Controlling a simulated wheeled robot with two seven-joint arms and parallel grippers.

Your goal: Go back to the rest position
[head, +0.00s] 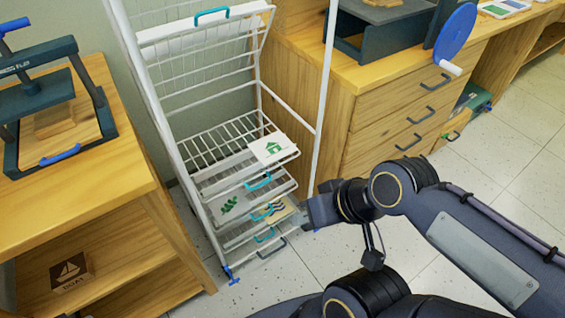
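My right arm comes in from the lower right, and my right gripper (308,212) points left toward the lower shelves of the white wire drying rack (207,150). The gripper is beside the rack's right front edge. It is small and seen end-on, so I cannot tell whether its fingers are open or shut, or whether it touches the rack. My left gripper is not in view.
The rack holds a green house print (272,148), a green leaf print (229,204) and a wave print (278,212). A wooden bench with a press (55,100) stands left, with a boat block (72,271) below. A drawer cabinet (400,115) stands right. Tiled floor (500,170) is open at right.

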